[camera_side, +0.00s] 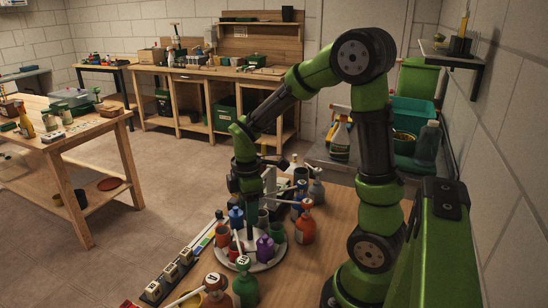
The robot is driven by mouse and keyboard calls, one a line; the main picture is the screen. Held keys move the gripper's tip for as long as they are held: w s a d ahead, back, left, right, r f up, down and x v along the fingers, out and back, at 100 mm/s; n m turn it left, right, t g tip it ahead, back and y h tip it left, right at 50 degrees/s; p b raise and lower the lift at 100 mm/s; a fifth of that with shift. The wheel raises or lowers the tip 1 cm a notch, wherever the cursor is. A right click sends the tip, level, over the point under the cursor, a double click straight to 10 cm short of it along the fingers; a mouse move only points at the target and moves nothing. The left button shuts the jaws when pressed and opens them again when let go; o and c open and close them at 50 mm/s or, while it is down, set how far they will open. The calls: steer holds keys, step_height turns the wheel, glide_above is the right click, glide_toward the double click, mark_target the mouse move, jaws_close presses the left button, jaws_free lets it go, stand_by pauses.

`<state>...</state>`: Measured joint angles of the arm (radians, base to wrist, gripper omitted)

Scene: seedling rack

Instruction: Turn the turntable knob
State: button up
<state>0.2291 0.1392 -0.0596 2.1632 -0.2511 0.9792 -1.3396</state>
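The turntable (270,266) is a round pale disc on the wooden table, with several small coloured pots and bottles on it. A purple one (265,247) stands at its front right and a blue one (236,216) at its back left. My gripper (251,222) points down over the middle of the disc, among these containers. A dark green upright shape shows at its lower end; I cannot tell whether this is the fingers or the knob. The knob is not clearly seen. The fingers are too small and dark to tell open from shut.
Orange-brown spray bottles (305,226) stand close right of the turntable. A red-brown bottle (216,291) and a green bottle (245,286) stand in front. A dark strip with pale blocks (171,272) lies to the left. The table's right part (330,240) is fairly clear.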

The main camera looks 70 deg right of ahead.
jaws_close()
steer(key=shift+m, duration=0.3)
steer(key=m, duration=1.2)
steer(key=shift+m, duration=0.3)
steer(key=m, duration=0.3)
steer(key=shift+m, duration=0.4)
steer(key=m, duration=0.6)
steer(key=shift+m, duration=0.4)
